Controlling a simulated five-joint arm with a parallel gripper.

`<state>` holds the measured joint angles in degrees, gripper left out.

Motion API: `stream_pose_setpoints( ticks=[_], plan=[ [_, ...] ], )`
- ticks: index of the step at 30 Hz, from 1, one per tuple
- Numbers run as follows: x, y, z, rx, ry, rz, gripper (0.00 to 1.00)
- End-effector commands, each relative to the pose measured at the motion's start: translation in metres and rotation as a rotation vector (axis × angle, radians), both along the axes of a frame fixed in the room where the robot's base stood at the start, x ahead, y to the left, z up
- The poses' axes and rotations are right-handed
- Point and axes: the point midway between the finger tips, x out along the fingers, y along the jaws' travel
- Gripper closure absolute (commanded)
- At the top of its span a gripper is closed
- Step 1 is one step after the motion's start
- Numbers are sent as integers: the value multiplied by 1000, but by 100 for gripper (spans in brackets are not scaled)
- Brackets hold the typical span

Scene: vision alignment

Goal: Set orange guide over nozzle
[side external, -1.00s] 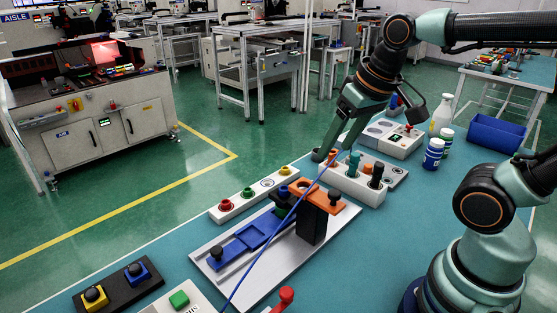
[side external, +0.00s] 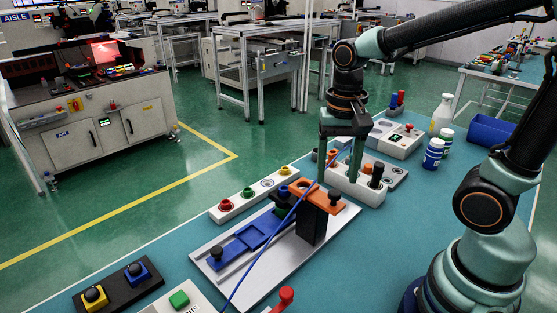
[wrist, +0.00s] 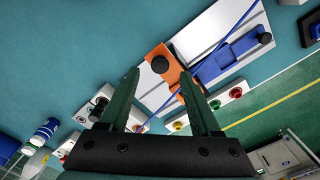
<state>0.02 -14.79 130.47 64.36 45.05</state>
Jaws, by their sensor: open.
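The orange guide (side external: 318,192) is a flat orange piece beside a dark upright block (side external: 311,222) on the white fixture plate (side external: 285,272). A black knob (side external: 335,197) stands at its right end. In the wrist view the orange guide (wrist: 158,52) lies beyond the fingertips, partly behind the right finger. My gripper (side external: 338,180) is open and empty, fingers pointing down, just behind the guide; it also shows in the wrist view (wrist: 160,76). I cannot tell for certain which part is the nozzle; the area under the guide is partly hidden.
A thin blue cable (side external: 283,220) crosses over the fixture. A blue slide (side external: 245,244) lies to the left on the plate. A blue bin (side external: 492,138) and bottles (side external: 433,154) are at right.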

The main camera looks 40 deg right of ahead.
Motion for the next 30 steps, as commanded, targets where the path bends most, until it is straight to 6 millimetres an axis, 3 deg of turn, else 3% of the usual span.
stream_pose_setpoints(
  ticks=[3, 9, 19, 20, 24, 30],
  plan=[
    [-1, 0, -19, 0, 4, 1, 36],
    [-1, 0, -36, 0, 3, 1, 36],
    [0, 0, -39, 0, -1, 1, 36],
    [0, 0, -39, 0, -1, 1, 44],
    [0, 0, -39, 0, -1, 1, 97],
    [0, 0, -39, 0, -1, 1, 100]
  ],
)
